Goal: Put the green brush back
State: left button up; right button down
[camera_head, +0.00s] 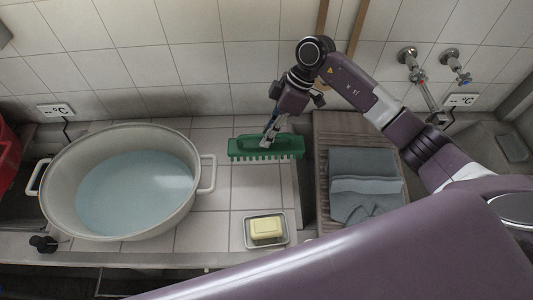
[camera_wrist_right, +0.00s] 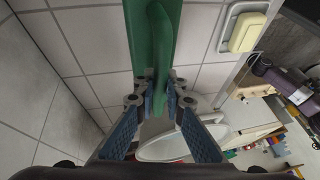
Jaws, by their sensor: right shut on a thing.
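The green brush (camera_head: 265,148) hangs from my right gripper (camera_head: 271,132) in the head view, bristles pointing down. It appears over the tiled counter, between the tub and the wooden board; its exact height above the tiles is hard to tell. In the right wrist view, the fingers of my right gripper (camera_wrist_right: 160,92) are shut on the handle of the green brush (camera_wrist_right: 150,40). My left gripper is not in view.
A pale washtub (camera_head: 200,190) with water stands at left. A soap dish (camera_head: 281,240) with yellow soap (camera_head: 266,228) sits at the counter's front. A wooden board (camera_head: 325,150) with folded grey cloth (camera_head: 362,182) lies at right. Taps (camera_head: 432,98) are on the back wall.

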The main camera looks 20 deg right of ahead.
aim_at(268, 150)
notch_tip(268, 150, down, 7)
jog(key=shift+r+p, duration=0.1)
jog(key=shift+p, duration=0.4)
jog(key=c, duration=2)
grip_release()
jog(key=b+v, duration=0.2)
jog(key=v, duration=0.8)
jog(key=shift+w+d+r, duration=0.1)
jog(key=shift+d+r, duration=0.1)
jog(key=shift+r, duration=0.05)
jog(key=shift+d+r, duration=0.3)
jog(key=shift+r, duration=0.35)
